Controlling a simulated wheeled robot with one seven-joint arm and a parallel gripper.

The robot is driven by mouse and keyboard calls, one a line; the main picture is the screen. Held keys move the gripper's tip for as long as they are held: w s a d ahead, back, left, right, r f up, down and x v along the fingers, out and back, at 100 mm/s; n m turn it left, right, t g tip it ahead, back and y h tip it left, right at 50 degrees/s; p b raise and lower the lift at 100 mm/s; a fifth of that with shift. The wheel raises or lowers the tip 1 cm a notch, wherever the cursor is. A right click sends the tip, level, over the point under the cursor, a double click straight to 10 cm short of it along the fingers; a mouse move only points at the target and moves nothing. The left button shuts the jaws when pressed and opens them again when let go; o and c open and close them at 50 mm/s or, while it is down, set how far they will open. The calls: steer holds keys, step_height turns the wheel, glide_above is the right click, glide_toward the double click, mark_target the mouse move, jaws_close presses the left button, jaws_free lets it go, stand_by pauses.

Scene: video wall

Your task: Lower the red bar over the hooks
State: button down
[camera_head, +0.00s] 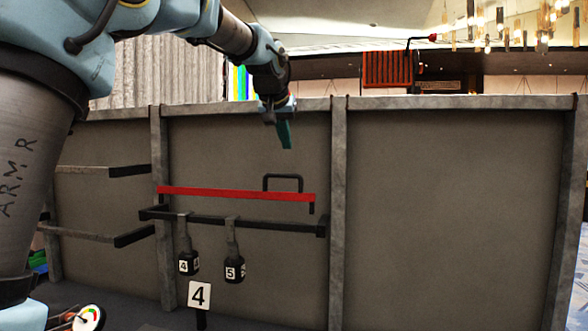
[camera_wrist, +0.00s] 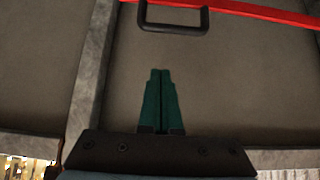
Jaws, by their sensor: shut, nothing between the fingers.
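The red bar (camera_head: 236,194) runs nearly level across the middle panel, with a black handle (camera_head: 283,177) on top toward its right end and a short dark tab pointing down at its right tip. Below it is a black rail (camera_head: 235,222) from which two dark weights (camera_head: 188,262) and (camera_head: 234,268), marked 4 and 5, hang by grey hooks (camera_head: 231,235). My gripper (camera_head: 286,135) is above the bar and apart from it, its green fingers shut and empty. In the wrist view, the fingers (camera_wrist: 160,100) are together, with the handle (camera_wrist: 173,28) and red bar (camera_wrist: 265,12) beyond them.
Grey posts (camera_head: 338,200) divide the wall panels. Grey and black arms (camera_head: 102,171) jut out at left. A sign marked 4 (camera_head: 199,295) stands below the weights, and a dial (camera_head: 90,318) is at lower left. The right panel (camera_head: 450,210) is bare.

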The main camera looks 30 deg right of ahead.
steer(key=p+x, duration=0.4)
steer(key=x, duration=0.6)
steer(key=shift+a, duration=0.1)
steer(key=shift+s+a+f+p, duration=0.1)
steer(key=shift+s+a+p, duration=0.1)
steer(key=shift+s+a, duration=0.5)
steer(key=shift+s+a+f+p, duration=0.15)
steer(key=shift+s+a+p, duration=0.05)
steer(key=shift+s+a, duration=0.5)
steer(key=shift+f+b, duration=0.1)
steer(key=shift+b, duration=0.3)
steer(key=shift+s+f+b, duration=0.1)
steer(key=shift+s+b, duration=0.05)
steer(key=shift+b, duration=0.25)
steer(key=shift+s+a+b, duration=0.1)
steer(key=shift+a+b, duration=0.05)
steer(key=shift+b, duration=0.35)
